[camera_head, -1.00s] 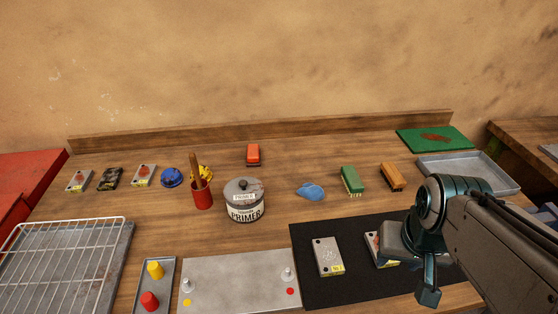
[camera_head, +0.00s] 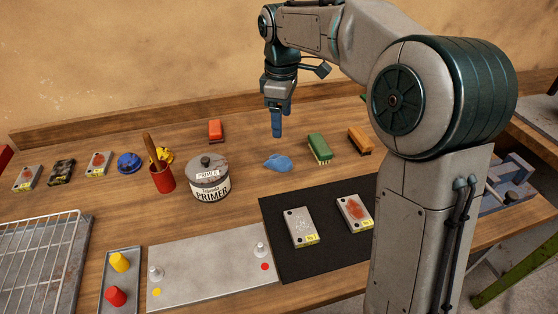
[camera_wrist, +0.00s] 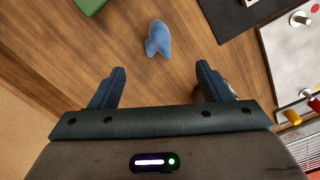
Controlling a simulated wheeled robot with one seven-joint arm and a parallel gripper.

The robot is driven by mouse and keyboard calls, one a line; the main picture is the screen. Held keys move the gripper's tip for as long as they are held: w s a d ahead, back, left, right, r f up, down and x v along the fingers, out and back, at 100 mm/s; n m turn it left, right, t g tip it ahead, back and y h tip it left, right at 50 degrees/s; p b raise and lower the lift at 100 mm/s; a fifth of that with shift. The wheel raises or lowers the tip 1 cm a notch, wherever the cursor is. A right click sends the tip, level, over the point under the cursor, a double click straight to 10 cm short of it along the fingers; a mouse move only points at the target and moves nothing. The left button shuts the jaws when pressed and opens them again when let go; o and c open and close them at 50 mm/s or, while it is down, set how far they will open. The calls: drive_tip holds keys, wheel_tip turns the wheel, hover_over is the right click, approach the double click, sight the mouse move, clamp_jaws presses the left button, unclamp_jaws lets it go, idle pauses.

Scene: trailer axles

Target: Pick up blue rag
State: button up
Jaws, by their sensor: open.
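The blue rag (camera_head: 278,162) lies crumpled on the wooden workbench, right of the primer pot and left of the green brush in the head view. My gripper (camera_head: 277,133) hangs pointing down just above and behind the rag, apart from it. In the wrist view the rag (camera_wrist: 158,39) lies on the bare wood beyond the fingertips, centred roughly between them. My gripper (camera_wrist: 161,70) has its two blue fingers spread wide with nothing between them.
A primer pot (camera_head: 210,180) stands left of the rag; a green brush (camera_head: 319,147) and an orange brush (camera_head: 360,141) lie right. A black mat (camera_head: 330,258) with metal boxes lies in front. An orange-red block (camera_head: 215,131) sits behind. Bare wood surrounds the rag.

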hover_over(277, 157)
drive_tip(key=shift+n, duration=0.4)
drive_tip(key=f, duration=0.8)
drive_tip(key=shift+d+f+b, duration=0.2)
drive_tip(key=shift+f+b, duration=0.1)
drive_tip(key=shift+b, duration=0.1)
drive_tip(key=shift+a+f, duration=0.15)
drive_tip(key=shift+f, duration=2.6)
drive_tip(key=c, duration=1.1)
